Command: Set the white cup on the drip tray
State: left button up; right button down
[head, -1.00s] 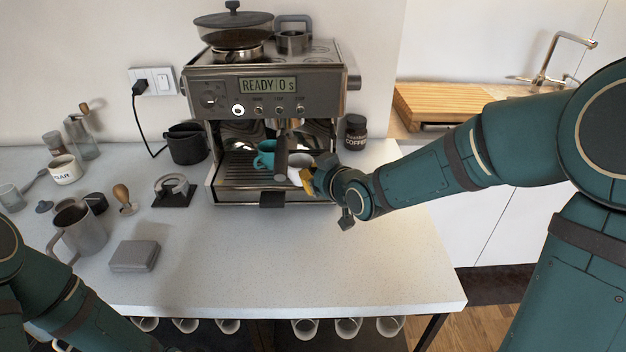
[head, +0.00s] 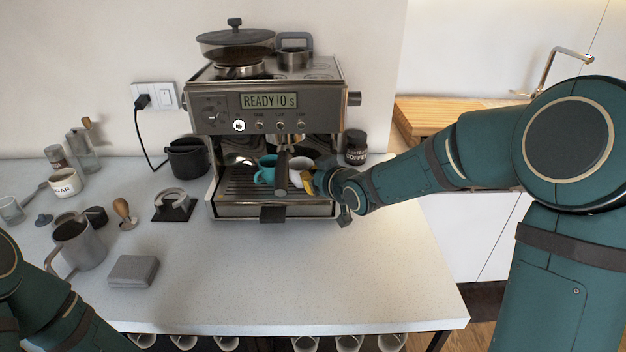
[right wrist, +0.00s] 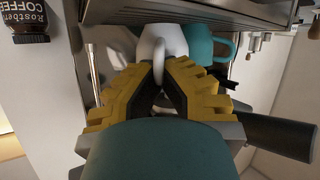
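The white cup (head: 299,169) is at the drip tray of the coffee machine, right of a teal cup (head: 264,170). The drip tray (head: 235,190) is a ribbed metal grate. My right gripper (head: 309,184) reaches in from the right. In the right wrist view its yellow fingers (right wrist: 160,72) are closed around the handle of the white cup (right wrist: 170,40), and the teal cup (right wrist: 205,44) is close beside it. I cannot tell whether the white cup's base touches the grate. My left arm shows at the lower left; its gripper is out of view.
A coffee jar (head: 355,147) stands right of the machine, near my right arm. A pitcher (head: 78,245), a grey box (head: 133,271) and a tamper (head: 124,213) stand at left. The counter's front middle is clear.

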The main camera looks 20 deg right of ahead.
jog(key=shift+w+d, duration=0.2)
jog(key=shift+w, duration=0.4)
jog(key=shift+w+d, duration=0.15)
jog(key=shift+w, duration=0.4)
jog(key=shift+f, duration=0.3)
jog(key=c, duration=1.1)
grip_release()
jog(key=shift+o, duration=0.2)
jog(key=v, duration=1.2)
